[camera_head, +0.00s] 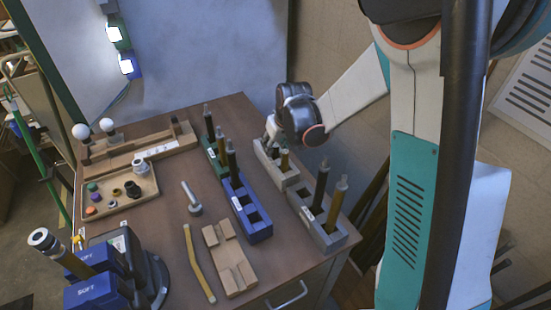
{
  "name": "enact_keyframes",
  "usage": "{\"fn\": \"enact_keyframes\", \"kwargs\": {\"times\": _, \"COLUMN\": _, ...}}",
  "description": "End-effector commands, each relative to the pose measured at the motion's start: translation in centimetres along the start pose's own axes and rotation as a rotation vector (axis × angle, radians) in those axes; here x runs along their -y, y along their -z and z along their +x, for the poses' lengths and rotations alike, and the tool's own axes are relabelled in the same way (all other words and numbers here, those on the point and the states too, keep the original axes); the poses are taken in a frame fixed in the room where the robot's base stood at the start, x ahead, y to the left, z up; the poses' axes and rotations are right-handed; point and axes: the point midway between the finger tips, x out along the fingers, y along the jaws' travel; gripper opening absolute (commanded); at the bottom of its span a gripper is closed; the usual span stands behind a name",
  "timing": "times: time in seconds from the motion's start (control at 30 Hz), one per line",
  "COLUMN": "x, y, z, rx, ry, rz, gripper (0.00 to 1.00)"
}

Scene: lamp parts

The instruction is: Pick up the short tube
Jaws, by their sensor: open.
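A short brass-coloured tube (284,161) stands upright in the light grey slotted block (292,181) near the table's right edge. My gripper (268,143) is over the far end of this block, open, just left of and behind the short tube. The dark wrist above it hides part of the view, and the fingertips are small. I cannot tell whether a finger touches the tube or the block.
Taller tubes stand in a green block (212,150), a blue block (247,225) and a grey block (325,238). Bare tabletop shows around the small metal piece (193,200).

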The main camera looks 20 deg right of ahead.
Motion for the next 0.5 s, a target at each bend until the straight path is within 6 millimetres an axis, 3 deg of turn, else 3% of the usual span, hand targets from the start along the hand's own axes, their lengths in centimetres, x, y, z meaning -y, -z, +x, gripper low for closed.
{"fn": "enact_keyframes", "kwargs": {"times": 0.1, "x": 0.02, "y": -0.05, "z": 1.6, "rx": 0.0, "ry": 0.0, "rz": 0.0, "gripper": 0.43}}
{"fn": "enact_keyframes", "kwargs": {"times": 0.33, "x": 0.02, "y": 0.01, "z": 1.61, "rx": 0.0, "ry": 0.0, "rz": 0.0, "gripper": 0.43}}
{"fn": "enact_keyframes", "kwargs": {"times": 0.5, "x": 0.01, "y": 0.01, "z": 1.6, "rx": 0.0, "ry": 0.0, "rz": 0.0, "gripper": 0.07}}
